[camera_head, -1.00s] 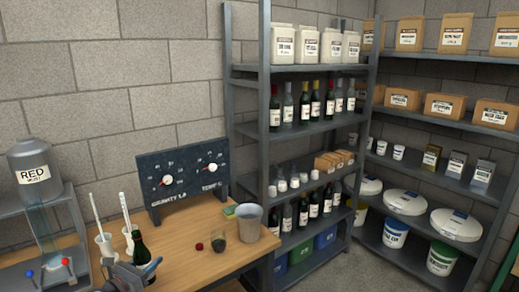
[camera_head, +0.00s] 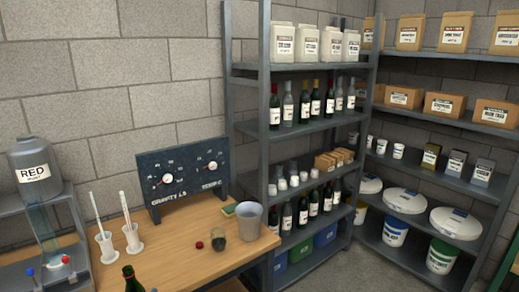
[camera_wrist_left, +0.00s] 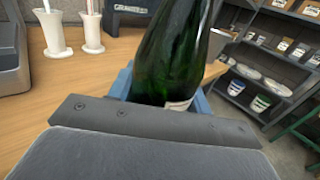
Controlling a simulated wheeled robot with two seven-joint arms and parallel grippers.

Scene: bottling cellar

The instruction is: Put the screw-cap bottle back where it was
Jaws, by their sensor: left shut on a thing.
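A dark green bottle with a pale label shows its neck and shoulder (camera_head: 132,281) at the bottom edge of the head view, in front of the bench. It also fills the middle of the left wrist view (camera_wrist_left: 172,55). My left gripper (camera_wrist_left: 160,95) has its blue fingers shut around this bottle, which leans slightly in that view. The bottle's base is hidden, and its top is too small to tell the closure. My right gripper is not in view. The wooden bench (camera_head: 178,262) stands beyond the bottle.
On the bench are two white cylinder stands (camera_head: 133,240), a grey bucket (camera_head: 249,222), a dark glass (camera_head: 219,236), a small red item (camera_head: 199,245) and a gauge board (camera_head: 184,182). A shelf rack (camera_head: 300,134) with several bottles stands right. The bench's middle front is clear.

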